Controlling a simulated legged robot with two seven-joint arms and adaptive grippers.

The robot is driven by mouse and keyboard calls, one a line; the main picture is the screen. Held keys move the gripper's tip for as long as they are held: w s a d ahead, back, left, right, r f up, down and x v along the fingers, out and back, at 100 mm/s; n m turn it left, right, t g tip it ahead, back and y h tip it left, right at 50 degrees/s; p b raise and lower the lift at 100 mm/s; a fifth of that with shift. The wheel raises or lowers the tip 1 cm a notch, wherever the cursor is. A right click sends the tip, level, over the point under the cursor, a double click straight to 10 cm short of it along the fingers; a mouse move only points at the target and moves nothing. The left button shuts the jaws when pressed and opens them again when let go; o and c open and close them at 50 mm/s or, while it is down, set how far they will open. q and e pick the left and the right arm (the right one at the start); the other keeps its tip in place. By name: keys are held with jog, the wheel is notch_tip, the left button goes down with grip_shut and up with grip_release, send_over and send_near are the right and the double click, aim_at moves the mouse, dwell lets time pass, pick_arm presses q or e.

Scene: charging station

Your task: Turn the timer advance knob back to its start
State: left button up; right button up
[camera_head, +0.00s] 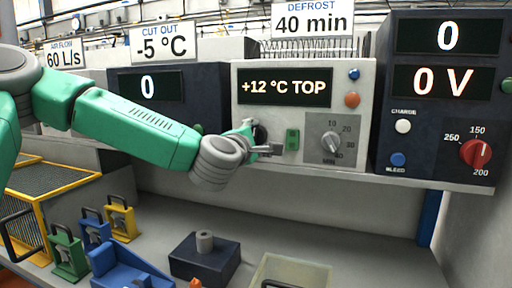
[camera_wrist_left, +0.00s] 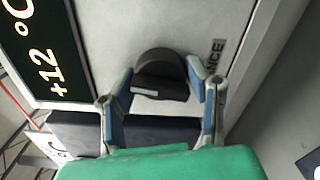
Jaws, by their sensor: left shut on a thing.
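The black advance knob (camera_wrist_left: 160,70) sits on the light grey panel in the left wrist view, with the end of its label, "ANCE", beside it. Its thick bar lies between the two blue-padded fingers of my left gripper (camera_wrist_left: 161,78), which is shut on it. In the head view my left gripper (camera_head: 262,141) is at the front of the grey timer unit (camera_head: 285,157), just left of the green switch (camera_head: 292,139). There the knob (camera_head: 260,132) is mostly hidden behind the gripper. The display reads "+12 °C TOP". My right gripper is not in view.
A grey minutes dial (camera_head: 330,142) is right of the green switch. A dark unit with a red knob (camera_head: 476,153) stands at the right. Below, the bench holds colored padlock-like blocks (camera_head: 122,218), a dark box (camera_head: 205,258) and a pale tray (camera_head: 295,270).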

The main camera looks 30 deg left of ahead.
pick_arm(q)
jog(key=shift+f+n+b, duration=0.45)
jog(key=shift+n+b, duration=0.2)
jog(key=shift+n, duration=0.35)
jog(key=o, duration=1.1)
jog(key=shift+o, duration=0.2)
jog(key=shift+w+a+r, duration=0.1)
jog(key=shift+w, duration=0.05)
jog(key=shift+r, duration=0.1)
jog(key=shift+s, duration=0.55)
jog(key=v, duration=1)
jog(key=shift+s, duration=0.35)
